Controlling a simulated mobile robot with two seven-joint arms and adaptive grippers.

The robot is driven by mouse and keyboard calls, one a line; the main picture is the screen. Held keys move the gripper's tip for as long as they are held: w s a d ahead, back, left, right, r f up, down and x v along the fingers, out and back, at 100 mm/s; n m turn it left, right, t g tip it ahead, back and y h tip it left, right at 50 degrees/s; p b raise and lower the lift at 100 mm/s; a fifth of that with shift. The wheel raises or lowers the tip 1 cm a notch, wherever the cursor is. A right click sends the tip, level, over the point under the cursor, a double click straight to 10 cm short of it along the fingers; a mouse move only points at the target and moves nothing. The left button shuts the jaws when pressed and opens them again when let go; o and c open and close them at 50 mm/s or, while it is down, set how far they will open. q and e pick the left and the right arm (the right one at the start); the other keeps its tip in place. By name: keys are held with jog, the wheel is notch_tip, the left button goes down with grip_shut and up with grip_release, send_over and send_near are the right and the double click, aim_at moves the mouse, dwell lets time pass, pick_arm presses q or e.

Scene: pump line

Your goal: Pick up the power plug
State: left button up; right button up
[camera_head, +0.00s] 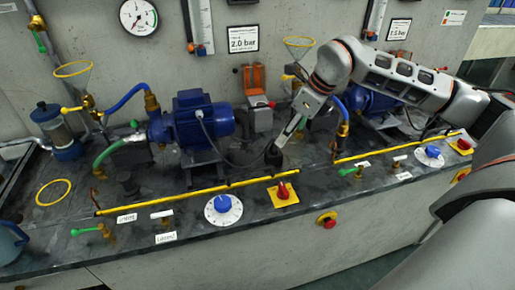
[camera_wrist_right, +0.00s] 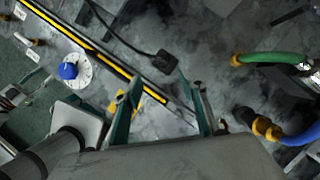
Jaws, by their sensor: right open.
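The power plug (camera_head: 272,156) is a small black block on the dark bench top, behind the yellow-and-black strip. Its black cable (camera_head: 235,161) runs left toward the blue motor. In the wrist view the plug (camera_wrist_right: 166,62) lies just beyond the fingertips, roughly in line with the gap between them. My right gripper (camera_head: 288,133) reaches down from the upper right, close to the plug. In the wrist view its fingers (camera_wrist_right: 160,82) are apart with nothing between them. Whether a finger touches the plug is unclear. My left gripper is not in view.
A blue pump motor (camera_head: 200,118) stands left of the gripper, and an orange-lidded grey socket box (camera_head: 259,110) behind it. A red knob (camera_head: 284,191) on a yellow plate and a blue dial (camera_head: 223,208) sit in front of the yellow strip (camera_head: 190,195). Hoses and valves stand around.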

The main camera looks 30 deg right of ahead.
aim_at(274, 149)
jog(key=x, duration=0.5)
jog(key=w+b+x, duration=0.1)
jog(key=x, duration=0.1)
jog(key=shift+d+f, duration=0.1)
jog(key=shift+d, duration=0.15)
grip_shut()
